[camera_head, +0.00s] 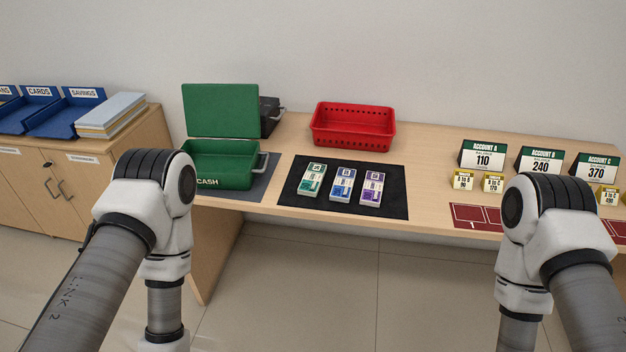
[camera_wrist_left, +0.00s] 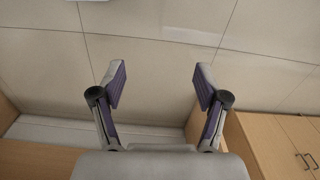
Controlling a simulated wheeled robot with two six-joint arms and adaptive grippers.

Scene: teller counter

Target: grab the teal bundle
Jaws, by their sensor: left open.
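The teal bundle (camera_head: 313,180) lies on a black mat (camera_head: 398,198) on the counter, leftmost of three bundles. A blue bundle (camera_head: 342,184) and a purple bundle (camera_head: 371,188) lie beside it to the right. My left gripper is not visible in the head view; its arm is at the left, in front of the counter. In the left wrist view my left gripper (camera_wrist_left: 160,88) is open and empty, over the tiled floor. My right arm shows in the head view, but its gripper is out of sight.
An open green cash box (camera_head: 220,178) stands left of the mat. A red basket (camera_head: 353,143) stands behind it. Account signs (camera_head: 482,156) and small yellow tags (camera_head: 463,181) stand at the right, behind dark red cards (camera_head: 474,217). Blue trays (camera_head: 75,118) are on the left cabinet.

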